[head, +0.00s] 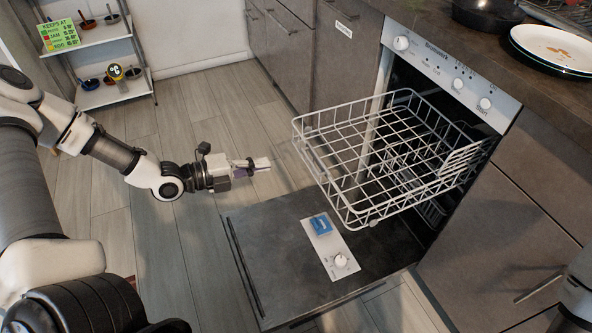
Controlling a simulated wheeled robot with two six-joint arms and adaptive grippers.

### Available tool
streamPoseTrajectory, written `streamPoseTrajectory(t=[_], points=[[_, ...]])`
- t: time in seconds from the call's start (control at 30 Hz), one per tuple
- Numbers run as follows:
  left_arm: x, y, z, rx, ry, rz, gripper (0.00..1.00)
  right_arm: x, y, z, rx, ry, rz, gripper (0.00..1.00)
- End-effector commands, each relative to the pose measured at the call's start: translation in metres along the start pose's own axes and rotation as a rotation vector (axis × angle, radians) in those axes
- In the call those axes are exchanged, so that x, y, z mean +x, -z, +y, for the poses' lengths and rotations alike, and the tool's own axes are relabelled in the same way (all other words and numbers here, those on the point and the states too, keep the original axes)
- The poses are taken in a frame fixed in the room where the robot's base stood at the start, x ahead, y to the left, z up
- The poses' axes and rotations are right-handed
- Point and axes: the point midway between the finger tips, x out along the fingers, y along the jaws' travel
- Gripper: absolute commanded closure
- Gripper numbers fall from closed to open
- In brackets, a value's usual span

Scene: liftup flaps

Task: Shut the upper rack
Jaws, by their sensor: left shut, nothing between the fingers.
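The upper rack (375,165) is a white wire basket, empty, pulled far out of the dishwasher (446,70) above its lowered door (280,235). Its back end is still inside the dark opening. My left gripper (262,163) is shut and empty, held in the air to the left of the rack's front side, with a gap between them. My right gripper is not in view; only a piece of my right arm shows at the lower right edge.
The open door lies low under the rack, with a blue piece (321,224) on its panel. A counter (480,45) with plates (552,48) runs above the dishwasher. A shelf unit (95,50) stands at the back left. The floor left of the door is clear.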

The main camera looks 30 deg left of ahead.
Motion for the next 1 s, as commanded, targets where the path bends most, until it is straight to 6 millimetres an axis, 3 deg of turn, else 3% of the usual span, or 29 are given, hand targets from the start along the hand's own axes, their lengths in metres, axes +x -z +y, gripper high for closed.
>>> streamPoseTrajectory(t=[0.03,0.13,0.5,1.0], points=[[0.012,0.001,0.01,0.006,-0.004,0.006,1.0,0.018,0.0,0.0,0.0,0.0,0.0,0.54],[0.03,0.002,0.009,0.006,-0.004,0.006,1.0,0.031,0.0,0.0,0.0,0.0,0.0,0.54],[0.089,0.001,0.004,0.003,-0.002,0.001,1.0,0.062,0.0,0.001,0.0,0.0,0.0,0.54],[0.096,0.0,0.001,0.001,-0.001,0.0,1.0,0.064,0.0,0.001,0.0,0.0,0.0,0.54]])
